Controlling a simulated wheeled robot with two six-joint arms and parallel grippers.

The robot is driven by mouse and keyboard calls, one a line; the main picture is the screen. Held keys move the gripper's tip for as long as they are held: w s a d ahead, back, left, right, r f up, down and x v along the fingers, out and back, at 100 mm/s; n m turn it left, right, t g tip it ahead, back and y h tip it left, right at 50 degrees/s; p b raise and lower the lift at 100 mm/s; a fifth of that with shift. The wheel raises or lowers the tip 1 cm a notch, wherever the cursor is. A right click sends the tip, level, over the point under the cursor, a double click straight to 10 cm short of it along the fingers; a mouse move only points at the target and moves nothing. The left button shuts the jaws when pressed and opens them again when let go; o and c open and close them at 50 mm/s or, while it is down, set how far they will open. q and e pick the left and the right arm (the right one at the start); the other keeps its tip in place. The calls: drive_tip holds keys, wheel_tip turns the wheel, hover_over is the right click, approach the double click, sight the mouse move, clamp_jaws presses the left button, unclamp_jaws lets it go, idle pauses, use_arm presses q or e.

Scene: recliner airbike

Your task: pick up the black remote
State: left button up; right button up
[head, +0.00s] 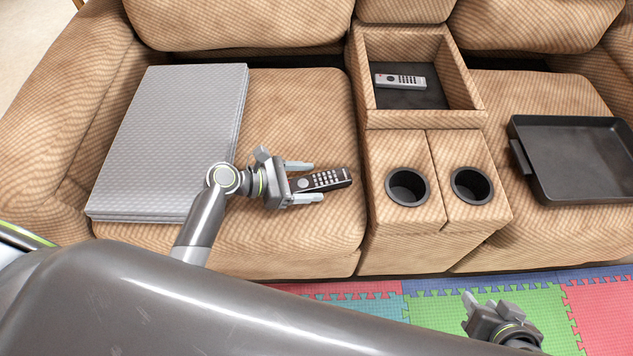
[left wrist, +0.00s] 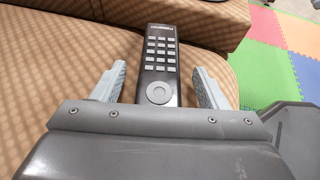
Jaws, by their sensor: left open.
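The black remote (head: 328,180) with pale buttons lies on the left seat cushion of the tan recliner, near the console. In the left wrist view the black remote (left wrist: 160,62) lies lengthwise between the two fingers, its round pad closest to the palm. My left gripper (head: 309,182) is open, with one finger on each side of the remote and a gap on both sides. The left gripper's fingers also show in the left wrist view (left wrist: 161,86). My right gripper (head: 476,305) is low over the floor mat, away from the seat; its jaws are too unclear to judge.
A silver-grey remote (head: 400,81) lies in the console's open bin (head: 456,118). Two cup holders (head: 408,187) stand right of my gripper. A black tray (head: 578,160) sits on the right seat.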

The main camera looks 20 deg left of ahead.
use_arm(q)
drive_tip(key=shift+d, duration=0.1)
drive_tip(key=shift+c, duration=0.5)
drive_tip(key=c, duration=1)
